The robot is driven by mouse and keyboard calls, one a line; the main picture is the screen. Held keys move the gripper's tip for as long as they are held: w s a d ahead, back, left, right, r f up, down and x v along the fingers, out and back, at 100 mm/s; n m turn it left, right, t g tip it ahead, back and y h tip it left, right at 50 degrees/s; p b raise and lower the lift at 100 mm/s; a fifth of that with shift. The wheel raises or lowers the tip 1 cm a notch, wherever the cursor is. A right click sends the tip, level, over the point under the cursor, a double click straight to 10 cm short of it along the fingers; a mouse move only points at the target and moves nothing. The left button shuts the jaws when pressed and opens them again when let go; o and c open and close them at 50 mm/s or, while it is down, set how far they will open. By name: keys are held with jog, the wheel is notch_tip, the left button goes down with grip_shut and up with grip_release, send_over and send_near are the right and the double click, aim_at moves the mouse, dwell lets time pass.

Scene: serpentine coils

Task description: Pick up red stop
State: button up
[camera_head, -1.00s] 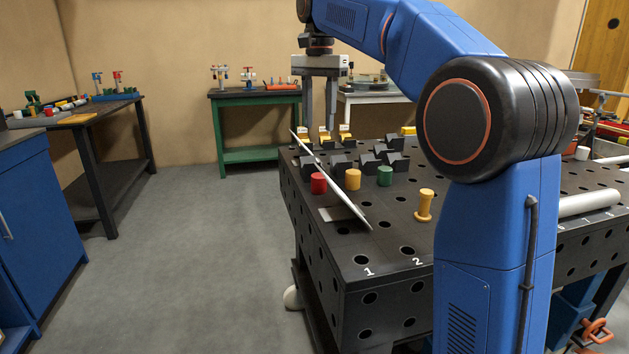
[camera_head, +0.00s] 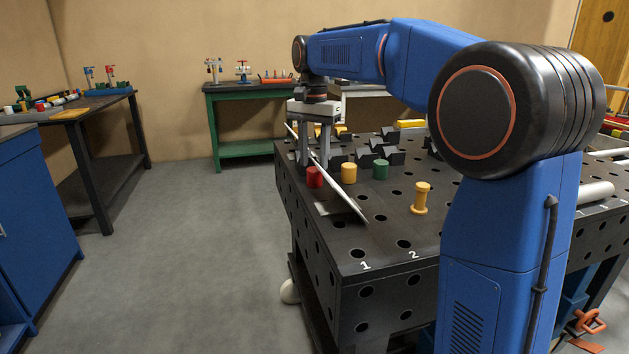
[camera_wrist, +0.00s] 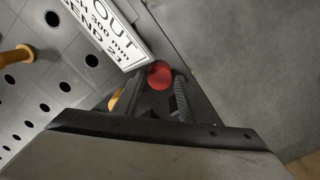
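The red stop (camera_head: 314,178) is a short red cylinder standing on the black perforated table near its left edge, partly behind a tilted plate. My gripper (camera_head: 315,164) points down just above and behind it, with its two fingers apart. In the wrist view the red stop (camera_wrist: 160,75) shows its round top just beyond the fingertips, between the two fingers (camera_wrist: 163,88). Nothing is held. Whether a finger touches the stop cannot be told.
A tilted sign plate (camera_head: 338,190) stands close beside the red stop; its lettering shows in the wrist view (camera_wrist: 105,30). A yellow stop (camera_head: 348,173), a green stop (camera_head: 381,169) and a yellow spool-shaped piece (camera_head: 421,198) stand to the right. Black blocks (camera_head: 372,154) are behind.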

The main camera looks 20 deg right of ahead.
aim_at(314, 169)
jog(key=shift+w+d+f, duration=0.1)
jog(key=shift+f, duration=1.15)
jog(key=shift+w+d+f, duration=0.1)
jog(key=shift+f, duration=1.15)
jog(key=c, duration=0.9)
grip_shut()
jog(key=shift+r, duration=0.1)
